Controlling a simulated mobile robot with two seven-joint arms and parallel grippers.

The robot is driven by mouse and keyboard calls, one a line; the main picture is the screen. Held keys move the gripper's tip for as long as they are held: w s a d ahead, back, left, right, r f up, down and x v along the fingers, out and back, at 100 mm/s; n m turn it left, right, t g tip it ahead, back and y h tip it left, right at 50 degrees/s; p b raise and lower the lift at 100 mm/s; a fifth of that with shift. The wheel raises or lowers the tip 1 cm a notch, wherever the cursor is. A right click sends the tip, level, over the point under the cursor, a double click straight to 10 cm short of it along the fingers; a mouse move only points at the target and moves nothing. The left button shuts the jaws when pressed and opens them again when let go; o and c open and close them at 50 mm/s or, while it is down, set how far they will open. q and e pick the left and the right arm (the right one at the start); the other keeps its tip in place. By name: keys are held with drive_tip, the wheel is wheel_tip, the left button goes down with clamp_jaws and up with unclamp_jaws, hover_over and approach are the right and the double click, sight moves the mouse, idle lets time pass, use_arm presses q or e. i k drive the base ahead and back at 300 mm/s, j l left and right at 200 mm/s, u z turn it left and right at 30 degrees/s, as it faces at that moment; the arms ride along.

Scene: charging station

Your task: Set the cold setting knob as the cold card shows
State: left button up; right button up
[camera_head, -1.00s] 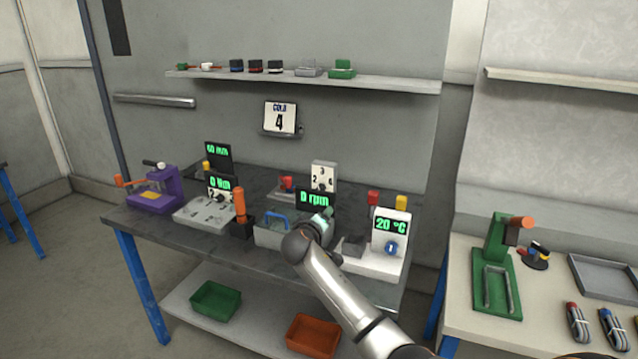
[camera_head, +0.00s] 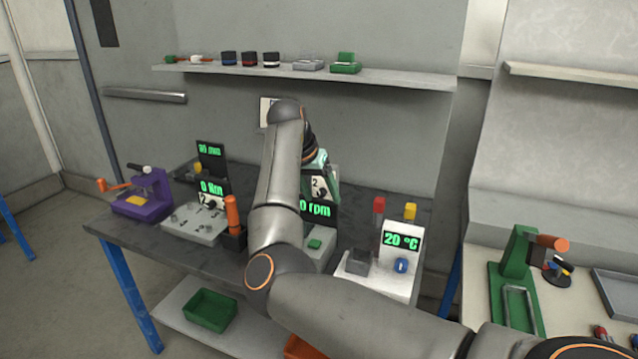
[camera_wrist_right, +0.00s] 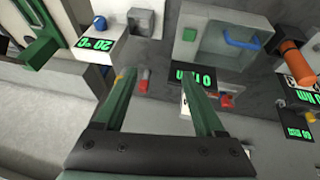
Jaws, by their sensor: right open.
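The cold card (camera_head: 264,112) on the back wall is mostly hidden by my right arm; its number cannot be read now. A numbered dial plate with a dark knob (camera_head: 319,190) stands behind the rpm display, partly covered by my right gripper (camera_head: 322,168). A blue knob (camera_head: 401,265) is on the white 20 °C unit (camera_head: 372,276); it also shows in the wrist view (camera_wrist_right: 100,23). No label shows which knob is the cold setting. My right gripper is open and empty in the wrist view (camera_wrist_right: 157,78), its fingers above the bench. My left gripper is out of view.
Red (camera_head: 379,205) and yellow (camera_head: 410,212) blocks stand behind the 20 °C unit. An orange-handled tool (camera_head: 232,212) stands left of my arm. A purple press (camera_head: 145,195) is on the bench's left. A shelf (camera_head: 220,72) with small parts runs above.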

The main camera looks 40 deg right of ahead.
sight(321, 193)
drive_tip(key=i+l, duration=0.85)
drive_tip(key=l, duration=0.15)
